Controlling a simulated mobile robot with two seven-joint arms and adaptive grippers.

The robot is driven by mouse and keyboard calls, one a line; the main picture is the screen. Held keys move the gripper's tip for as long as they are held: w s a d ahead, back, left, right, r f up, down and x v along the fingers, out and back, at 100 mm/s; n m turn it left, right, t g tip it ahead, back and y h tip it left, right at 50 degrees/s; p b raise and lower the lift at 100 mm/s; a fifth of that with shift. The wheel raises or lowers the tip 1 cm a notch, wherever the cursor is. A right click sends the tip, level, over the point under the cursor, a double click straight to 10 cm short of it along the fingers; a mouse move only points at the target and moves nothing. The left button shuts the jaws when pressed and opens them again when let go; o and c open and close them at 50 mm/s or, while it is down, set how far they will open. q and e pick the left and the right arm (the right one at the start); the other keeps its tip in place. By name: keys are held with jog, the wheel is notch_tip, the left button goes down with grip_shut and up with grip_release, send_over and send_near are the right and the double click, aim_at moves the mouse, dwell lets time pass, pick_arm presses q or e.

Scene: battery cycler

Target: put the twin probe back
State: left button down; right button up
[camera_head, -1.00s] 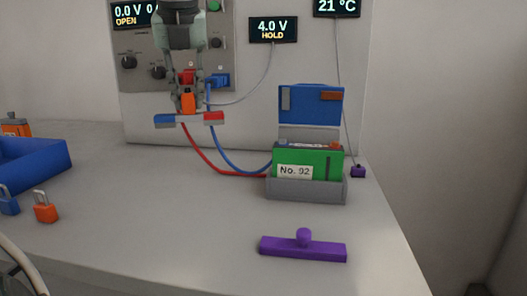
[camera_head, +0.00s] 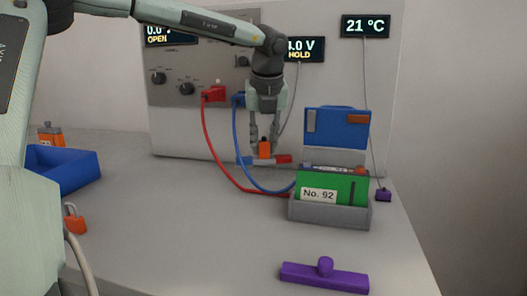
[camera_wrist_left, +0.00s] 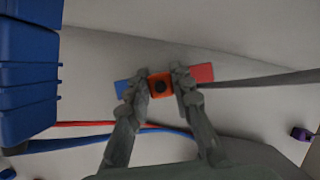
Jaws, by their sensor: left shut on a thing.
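The twin probe is a short bar with a blue end, a red end (camera_head: 284,159) and an orange grip in the middle. My left gripper (camera_head: 264,148) is shut on the orange grip and holds the bar roughly level in front of the back panel, left of the battery holder. In the left wrist view the orange grip (camera_wrist_left: 161,86) sits between both fingers, with the blue end left and red end right. Whether the bar touches the panel or table cannot be told. My right gripper is not in view.
A purple knobbed bar (camera_head: 325,277) lies in front. A blue tray (camera_head: 70,168) is left.

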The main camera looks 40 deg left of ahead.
pick_arm(q)
jog(key=shift+f, duration=1.25)
jog(key=c, duration=1.3)
grip_release()
jog(key=shift+c, duration=0.2)
jog(key=v, duration=1.2)
